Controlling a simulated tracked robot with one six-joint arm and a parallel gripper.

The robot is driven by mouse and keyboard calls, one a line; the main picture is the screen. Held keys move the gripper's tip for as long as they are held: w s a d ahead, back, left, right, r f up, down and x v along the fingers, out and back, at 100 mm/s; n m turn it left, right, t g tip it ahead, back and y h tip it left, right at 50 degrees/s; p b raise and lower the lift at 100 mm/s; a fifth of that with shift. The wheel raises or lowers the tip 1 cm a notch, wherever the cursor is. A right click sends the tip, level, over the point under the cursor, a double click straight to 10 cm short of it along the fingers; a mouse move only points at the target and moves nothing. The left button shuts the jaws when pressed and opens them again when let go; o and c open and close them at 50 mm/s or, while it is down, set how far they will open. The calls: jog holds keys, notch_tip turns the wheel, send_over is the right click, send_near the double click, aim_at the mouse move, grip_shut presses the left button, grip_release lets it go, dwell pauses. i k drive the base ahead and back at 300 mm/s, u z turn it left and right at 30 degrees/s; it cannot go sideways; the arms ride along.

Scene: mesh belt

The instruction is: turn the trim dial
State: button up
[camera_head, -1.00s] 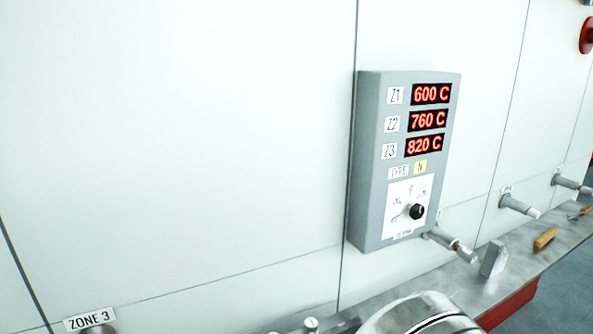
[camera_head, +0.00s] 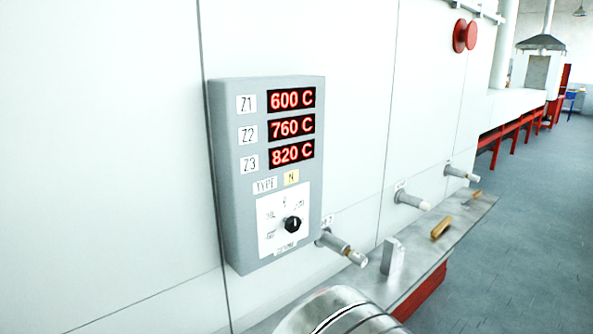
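The trim dial is a small black knob (camera_head: 292,224) on a white scale plate (camera_head: 270,238). The plate is on the lower front of a grey control box (camera_head: 230,180) fixed to the white wall panel. Marks ring the knob, too small to read surely. Above it, red displays (camera_head: 291,126) read 600 C, 760 C and 820 C beside labels Z1, Z2 and Z3. A TYPE label and a yellow N tag sit just above the plate. My gripper's fingers are not in view. A rounded metallic part (camera_head: 335,310) shows at the bottom edge, apart from the knob.
A metal ledge (camera_head: 415,270) runs along the wall below the box, bearing a small grey block (camera_head: 392,256) and a wooden-coloured piece (camera_head: 441,228). Short probes (camera_head: 342,247) stick out of the wall. A red button (camera_head: 464,35) is upper right. Open floor (camera_head: 530,230) lies right.

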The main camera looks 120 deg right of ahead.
aim_at(293, 224)
jog(key=z, duration=0.05)
jog(key=k, duration=0.55)
jog(key=z, duration=4.65)
